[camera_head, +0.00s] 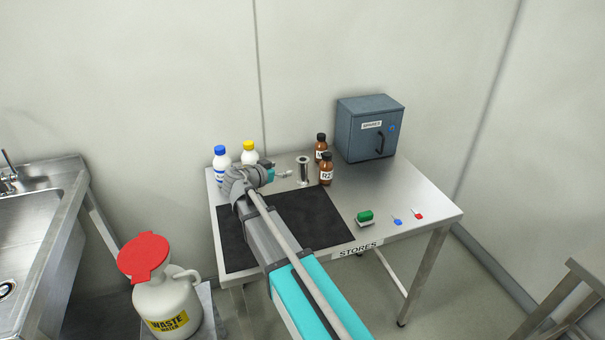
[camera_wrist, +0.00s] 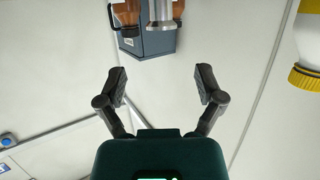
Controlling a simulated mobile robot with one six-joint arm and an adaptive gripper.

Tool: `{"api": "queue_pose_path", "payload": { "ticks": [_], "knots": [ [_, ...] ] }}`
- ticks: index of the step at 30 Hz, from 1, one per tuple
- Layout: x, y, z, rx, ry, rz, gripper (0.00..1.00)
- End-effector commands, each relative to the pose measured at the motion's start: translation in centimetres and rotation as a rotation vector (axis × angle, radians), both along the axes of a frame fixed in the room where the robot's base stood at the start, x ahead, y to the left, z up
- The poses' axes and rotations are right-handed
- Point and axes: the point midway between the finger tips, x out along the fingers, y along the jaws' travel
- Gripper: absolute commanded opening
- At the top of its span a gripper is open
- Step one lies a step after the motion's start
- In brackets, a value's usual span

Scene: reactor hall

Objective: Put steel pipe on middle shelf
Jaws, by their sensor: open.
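The steel pipe (camera_head: 303,172) is a short, shiny cylinder with a wider flange at its end. It stands upright on the steel table (camera_head: 420,195), left of the brown bottles. In the wrist view, which looks upside down, the pipe (camera_wrist: 160,11) shows at the top edge, partly cut off, beyond the fingertips. My gripper (camera_head: 285,174) is just left of the pipe in the head view, apart from it. In the wrist view my gripper (camera_wrist: 161,82) has its two fingers spread, with nothing between them. No middle shelf can be made out in either view.
Two brown bottles (camera_head: 326,168) stand close right of the pipe. A blue-capped bottle (camera_head: 221,165) and a yellow-capped bottle (camera_head: 249,154) stand left. A grey cabinet (camera_head: 368,128) is behind.

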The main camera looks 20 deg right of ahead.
Motion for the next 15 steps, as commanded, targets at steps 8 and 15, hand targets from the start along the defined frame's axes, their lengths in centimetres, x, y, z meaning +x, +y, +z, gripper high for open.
{"api": "queue_pose_path", "payload": {
  "ticks": [8,15],
  "knots": [
    [2.4,-3.1,-1.5,0.0,0.0,-0.002,0.87],
    [3.9,-5.3,-2.2,0.0,0.0,-0.001,0.87]
  ]
}}
